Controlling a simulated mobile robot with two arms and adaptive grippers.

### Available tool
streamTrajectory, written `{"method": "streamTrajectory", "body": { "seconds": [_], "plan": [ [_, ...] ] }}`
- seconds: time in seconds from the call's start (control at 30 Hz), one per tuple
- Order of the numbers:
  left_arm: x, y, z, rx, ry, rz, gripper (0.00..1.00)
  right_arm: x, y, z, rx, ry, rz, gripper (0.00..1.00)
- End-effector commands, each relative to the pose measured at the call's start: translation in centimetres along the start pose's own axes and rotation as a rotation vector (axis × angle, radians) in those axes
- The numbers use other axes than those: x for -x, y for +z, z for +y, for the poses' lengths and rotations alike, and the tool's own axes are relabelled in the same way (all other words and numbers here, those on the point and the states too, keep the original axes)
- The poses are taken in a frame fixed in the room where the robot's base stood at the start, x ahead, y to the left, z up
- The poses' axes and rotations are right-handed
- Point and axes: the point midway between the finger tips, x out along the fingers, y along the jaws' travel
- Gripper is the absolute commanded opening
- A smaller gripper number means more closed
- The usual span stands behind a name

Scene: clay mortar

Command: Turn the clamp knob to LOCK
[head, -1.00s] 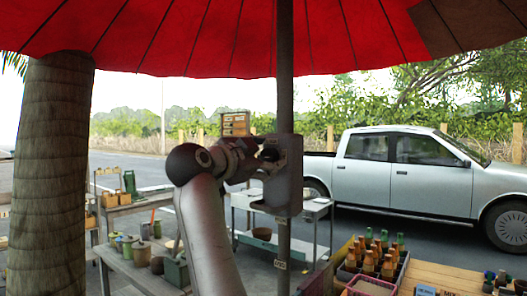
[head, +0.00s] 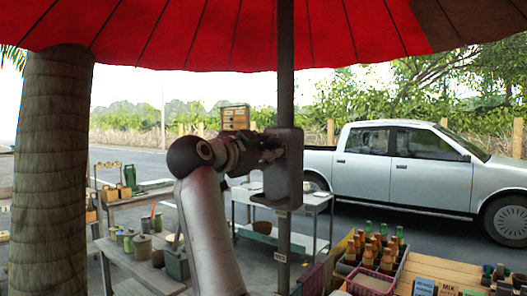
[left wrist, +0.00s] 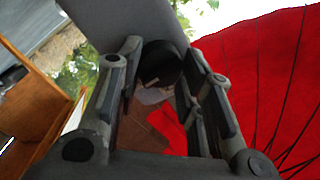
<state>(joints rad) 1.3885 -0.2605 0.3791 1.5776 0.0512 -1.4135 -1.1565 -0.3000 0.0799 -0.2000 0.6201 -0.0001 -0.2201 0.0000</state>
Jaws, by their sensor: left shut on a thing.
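The grey clamp housing (head: 284,180) sits on the dark umbrella pole, right of my left gripper (head: 270,150). In the left wrist view, the clamp knob (left wrist: 160,62) is a dark round piece in front of the grey housing (left wrist: 125,18). My left gripper (left wrist: 164,66) has one finger on each side of the knob and is shut on it. In the head view the gripper hides the knob. No LOCK mark can be read in either view. My right gripper is not in view.
The pole (head: 286,60) holds a red umbrella (head: 180,40) overhead. A palm trunk (head: 55,160) stands at left. Behind are a metal table (head: 320,205) and a silver pickup (head: 410,170). A bottle crate (head: 345,270) is at lower right.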

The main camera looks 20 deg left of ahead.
Motion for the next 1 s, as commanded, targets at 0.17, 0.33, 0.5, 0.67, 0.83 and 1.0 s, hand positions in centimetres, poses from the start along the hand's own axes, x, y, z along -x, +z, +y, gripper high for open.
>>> {"method": "streamTrajectory", "body": {
  "seconds": [0.17,0.33,0.5,0.67,0.83,1.0],
  "plan": [
    [0.0,0.1,0.0,0.104,0.010,-0.011,0.11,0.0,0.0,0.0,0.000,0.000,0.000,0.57],
    [0.0,0.1,-0.1,0.250,0.020,-0.023,0.11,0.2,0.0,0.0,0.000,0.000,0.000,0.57],
    [-0.1,0.0,-0.2,0.411,0.033,-0.035,0.11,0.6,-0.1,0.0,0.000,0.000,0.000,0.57],
    [-0.1,0.0,-0.3,0.563,0.044,-0.046,0.11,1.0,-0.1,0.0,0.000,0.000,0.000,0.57],
    [-0.1,0.0,-0.3,0.724,0.056,-0.058,0.11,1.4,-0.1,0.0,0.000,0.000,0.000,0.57],
    [-0.1,0.0,-0.4,0.885,0.068,-0.069,0.11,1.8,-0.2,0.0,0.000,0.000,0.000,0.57]
  ]
}}
